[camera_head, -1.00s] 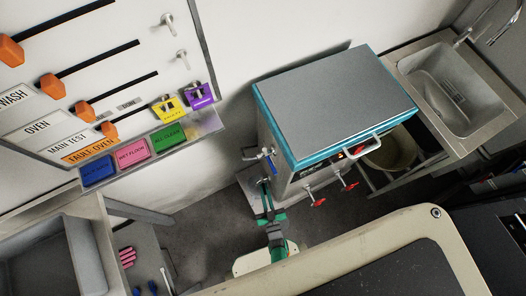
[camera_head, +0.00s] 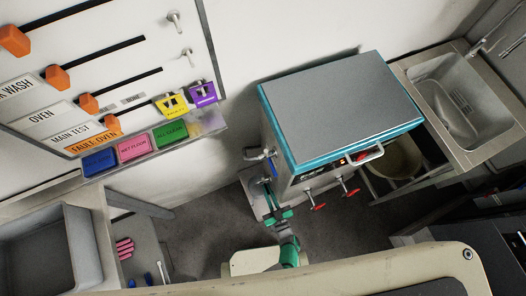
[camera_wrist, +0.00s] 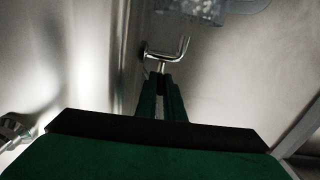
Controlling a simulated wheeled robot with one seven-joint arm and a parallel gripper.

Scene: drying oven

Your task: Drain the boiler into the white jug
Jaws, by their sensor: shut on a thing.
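The boiler (camera_head: 340,105) is a box with a grey top and teal rim against the wall. A metal tap with a blue part (camera_head: 262,153) sticks out of its left side. My green gripper (camera_head: 268,185) is low beside that side, below the tap. In the wrist view my gripper (camera_wrist: 161,80) is shut on a bent metal lever (camera_wrist: 168,52). A pale, partly see-through thing (camera_wrist: 190,10) is cut off at the top of the wrist view; I cannot tell what it is. I cannot pick out the white jug for certain.
A cream bucket (camera_head: 393,160) stands beneath the sink unit (camera_head: 460,110) at right.

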